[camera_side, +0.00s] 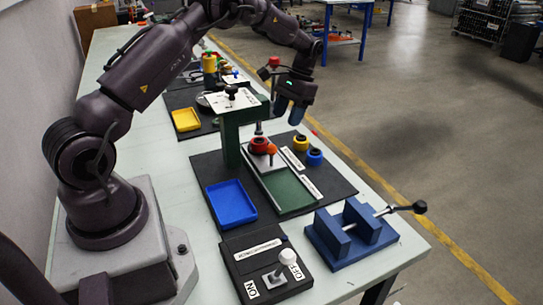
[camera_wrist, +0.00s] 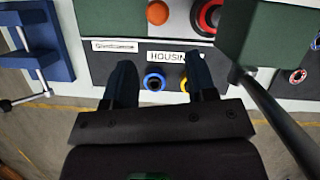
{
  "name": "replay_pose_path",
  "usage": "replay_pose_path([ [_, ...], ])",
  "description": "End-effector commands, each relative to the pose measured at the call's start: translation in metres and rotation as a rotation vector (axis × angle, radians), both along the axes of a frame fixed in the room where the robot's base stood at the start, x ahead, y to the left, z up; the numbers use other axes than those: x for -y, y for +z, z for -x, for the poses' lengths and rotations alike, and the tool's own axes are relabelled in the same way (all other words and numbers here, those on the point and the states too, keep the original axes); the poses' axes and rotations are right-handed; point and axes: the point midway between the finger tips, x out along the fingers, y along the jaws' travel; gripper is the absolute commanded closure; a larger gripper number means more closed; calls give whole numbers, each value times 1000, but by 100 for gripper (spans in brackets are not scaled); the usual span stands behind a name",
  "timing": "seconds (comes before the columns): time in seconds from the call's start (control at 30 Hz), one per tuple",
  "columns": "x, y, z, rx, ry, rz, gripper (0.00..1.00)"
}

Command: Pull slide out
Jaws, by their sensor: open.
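The slide (camera_side: 263,161) is a light metal plate with an orange knob (camera_side: 271,149) at its front end. It sits at the back of a green track, partly under the green press (camera_side: 230,135). A red ring (camera_side: 259,144) rests on it beneath the press. In the wrist view the orange knob (camera_wrist: 158,12) and the red ring (camera_wrist: 207,16) show at the top edge. My gripper (camera_side: 289,112) is open and empty, above and apart from the knob. Its two fingers also show in the wrist view (camera_wrist: 160,78), with the knob beyond their tips.
A yellow ring (camera_side: 300,143) and a blue ring (camera_side: 314,157) stand on the black mat right of the track. The track's front part (camera_side: 286,191) is bare. Around are a blue tray (camera_side: 231,203), a blue vise (camera_side: 352,236) and a switch box (camera_side: 265,265).

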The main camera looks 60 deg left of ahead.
Motion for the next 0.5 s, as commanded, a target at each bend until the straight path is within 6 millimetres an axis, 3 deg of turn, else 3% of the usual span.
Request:
replay_pose_path([
  [0.07, 0, 5, 0, -11, -11, 7, 48],
  [0.23, 2, -6, 7, -23, -20, 16, 48],
  [0.5, 7, -56, 28, -24, -18, 16, 48],
])
